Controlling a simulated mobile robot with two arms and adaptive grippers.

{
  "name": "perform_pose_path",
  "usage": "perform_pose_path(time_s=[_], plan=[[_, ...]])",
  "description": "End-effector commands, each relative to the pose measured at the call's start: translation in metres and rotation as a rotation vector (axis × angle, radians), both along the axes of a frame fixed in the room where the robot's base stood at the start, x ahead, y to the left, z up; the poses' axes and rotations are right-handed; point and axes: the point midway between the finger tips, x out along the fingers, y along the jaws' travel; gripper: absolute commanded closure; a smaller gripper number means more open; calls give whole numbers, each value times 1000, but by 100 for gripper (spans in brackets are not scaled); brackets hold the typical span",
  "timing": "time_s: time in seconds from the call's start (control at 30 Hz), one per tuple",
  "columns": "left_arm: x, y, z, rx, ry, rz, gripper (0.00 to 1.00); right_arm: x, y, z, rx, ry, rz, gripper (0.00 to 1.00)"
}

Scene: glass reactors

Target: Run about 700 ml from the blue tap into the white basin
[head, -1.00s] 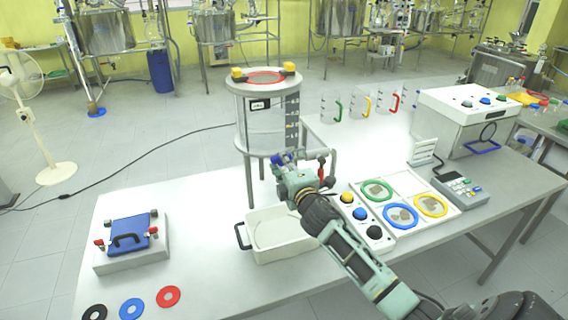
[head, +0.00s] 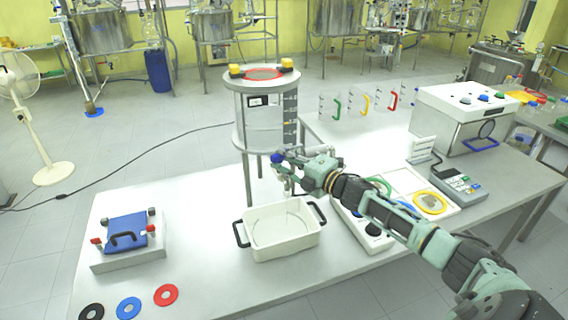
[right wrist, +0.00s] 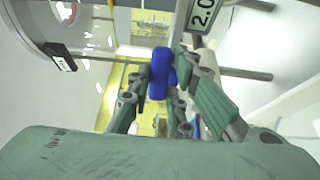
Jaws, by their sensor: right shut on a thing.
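The blue tap (head: 276,158) sits low on the front of a clear glass vessel (head: 262,122). Its blue handle (right wrist: 160,74) shows between my fingers in the right wrist view. My right gripper (head: 284,166) is shut on the blue tap, and its fingers hide part of the tap in the head view. The white basin (head: 252,248) with black side handles stands on the table below and in front of the vessel. I cannot tell whether liquid is running or how much is in the basin. My left gripper is not in view.
A panel with coloured rings (head: 430,203) lies right of the basin, partly under my right arm. A blue-lidded box (head: 128,234) and several flat rings (head: 129,308) are at the left. Handled beakers (head: 365,104) stand behind.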

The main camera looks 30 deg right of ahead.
Motion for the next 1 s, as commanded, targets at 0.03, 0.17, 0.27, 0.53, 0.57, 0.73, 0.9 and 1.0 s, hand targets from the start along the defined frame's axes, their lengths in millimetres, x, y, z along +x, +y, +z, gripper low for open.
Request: perform_pose_path(time_s=[0.03, 0.17, 0.27, 0.53, 0.57, 0.73, 0.9, 1.0], plan=[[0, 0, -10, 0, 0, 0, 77, 1, -3, -5, -5, 1, 27, 100], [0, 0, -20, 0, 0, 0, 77, 1, -4, -4, -2, 1, 96, 100], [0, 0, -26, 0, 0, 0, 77, 2, -4, -4, -2, 1, 135, 100], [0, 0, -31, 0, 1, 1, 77, 1, -4, -2, 0, 2, 184, 100], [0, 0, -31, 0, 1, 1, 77, 1, -4, -2, -1, 3, 185, 100], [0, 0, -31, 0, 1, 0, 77, 1, -4, -2, -1, 3, 186, 100], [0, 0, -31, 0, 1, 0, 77, 1, -3, -2, 0, 2, 186, 81], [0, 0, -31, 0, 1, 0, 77, 1, -3, -2, 0, 2, 186, 72]])
